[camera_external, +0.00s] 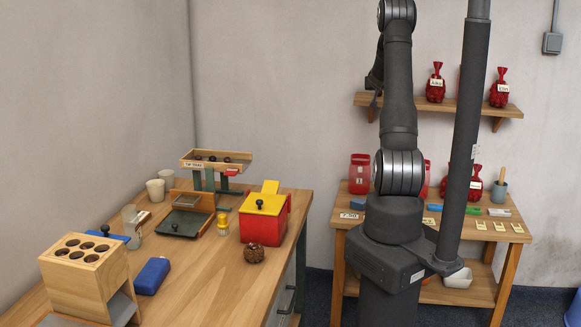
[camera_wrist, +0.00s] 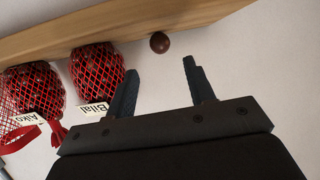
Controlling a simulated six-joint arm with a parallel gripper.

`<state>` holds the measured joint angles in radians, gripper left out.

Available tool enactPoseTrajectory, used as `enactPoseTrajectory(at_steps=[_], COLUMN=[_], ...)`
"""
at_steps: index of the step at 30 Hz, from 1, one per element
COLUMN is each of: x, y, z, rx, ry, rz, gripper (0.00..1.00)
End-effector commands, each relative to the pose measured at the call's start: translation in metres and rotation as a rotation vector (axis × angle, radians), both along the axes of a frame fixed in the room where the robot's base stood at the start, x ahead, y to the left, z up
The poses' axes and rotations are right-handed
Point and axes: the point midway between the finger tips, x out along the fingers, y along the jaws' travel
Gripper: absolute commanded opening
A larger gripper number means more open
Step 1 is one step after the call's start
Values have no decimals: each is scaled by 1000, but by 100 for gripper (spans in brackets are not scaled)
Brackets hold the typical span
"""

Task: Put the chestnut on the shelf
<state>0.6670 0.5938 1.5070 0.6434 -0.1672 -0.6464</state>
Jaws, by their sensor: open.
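The chestnut (camera_wrist: 159,42) is a small dark brown ball in the wrist view, where the picture is turned upside down. It rests against the wooden shelf (camera_wrist: 120,22), apart from the fingertips. My gripper (camera_wrist: 161,67) is open and empty, its two dark fingers pointing toward the shelf with the chestnut just beyond the gap between them. In the external view the shelf (camera_external: 447,105) is on the back wall; my arm stands in front of it and hides my gripper and the chestnut.
Red net bags stand on the shelf beside the chestnut, labelled Bilal (camera_wrist: 98,72) and Aiko (camera_wrist: 35,88). A workbench (camera_external: 215,275) at left carries a wooden box with holes (camera_external: 85,270), a red box (camera_external: 265,218) and a brown lumpy ball (camera_external: 254,253). A side table (camera_external: 515,237) stands below the shelf.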

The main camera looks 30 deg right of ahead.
Motion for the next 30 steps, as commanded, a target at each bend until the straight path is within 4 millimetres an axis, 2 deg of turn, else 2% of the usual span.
enactPoseTrajectory(at_steps=[6,12,23,30], x=[-19,-26,-26,-14], y=[19,26,26,14], z=[12,15,15,7], rx=[0,0,0,1], ry=[0,0,1,2], rz=[1,1,0,0], gripper=[49,49,49,49])
